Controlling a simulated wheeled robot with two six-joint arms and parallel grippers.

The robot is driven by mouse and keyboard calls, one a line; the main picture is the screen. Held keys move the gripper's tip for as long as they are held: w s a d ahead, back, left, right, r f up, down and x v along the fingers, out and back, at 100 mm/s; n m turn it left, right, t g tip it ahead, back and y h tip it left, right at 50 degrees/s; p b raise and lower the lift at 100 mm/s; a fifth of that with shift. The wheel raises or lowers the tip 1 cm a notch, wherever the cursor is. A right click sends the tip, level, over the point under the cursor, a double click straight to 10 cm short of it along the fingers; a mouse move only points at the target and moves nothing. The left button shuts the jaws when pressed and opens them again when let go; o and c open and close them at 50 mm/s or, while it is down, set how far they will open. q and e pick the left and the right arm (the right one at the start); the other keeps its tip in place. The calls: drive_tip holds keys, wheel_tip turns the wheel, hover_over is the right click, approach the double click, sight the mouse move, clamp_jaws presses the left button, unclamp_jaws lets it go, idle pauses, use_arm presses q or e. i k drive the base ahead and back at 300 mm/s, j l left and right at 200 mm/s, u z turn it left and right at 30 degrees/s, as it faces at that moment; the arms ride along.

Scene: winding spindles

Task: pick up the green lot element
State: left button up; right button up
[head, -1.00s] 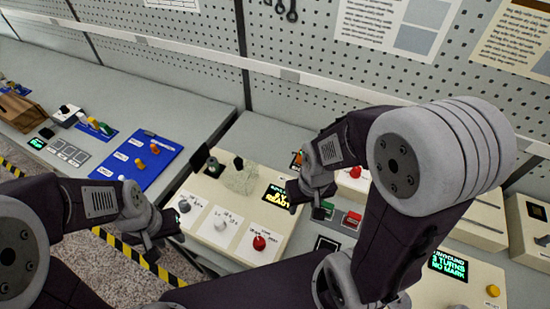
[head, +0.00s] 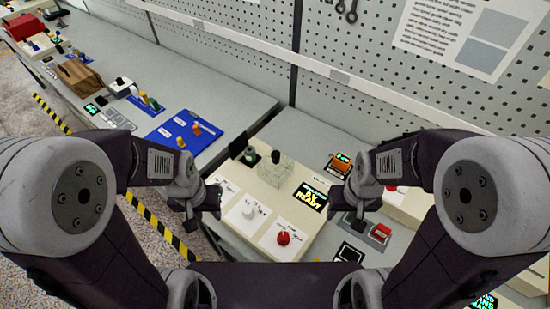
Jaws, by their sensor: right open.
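A red block (head: 380,232) sits on a small grey holder on the right part of the bench. The holder's left part is hidden behind my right gripper, and I cannot make out a green block there now. A small green cylinder (head: 250,154) stands at the back left of the beige machine (head: 262,215); I cannot tell whether it is a lot element. My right gripper (head: 344,198) is open, above the machine's right edge. My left gripper (head: 207,203) hangs at the machine's left edge; its jaw gap is not clear.
The machine carries a red knob (head: 283,238), a grey knob and a lit display (head: 310,196). A blue board (head: 183,137) with orange pieces lies to the left. Further left are a wooden box (head: 80,76) and several small coloured parts. A pegboard wall stands behind.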

sight(250, 152)
drive_tip(key=j+u, duration=0.4)
drive_tip(key=i+j+u, duration=0.1)
drive_tip(key=u, duration=0.3)
drive_tip(key=i+l+u, duration=0.2)
drive_tip(key=i+l, duration=0.05)
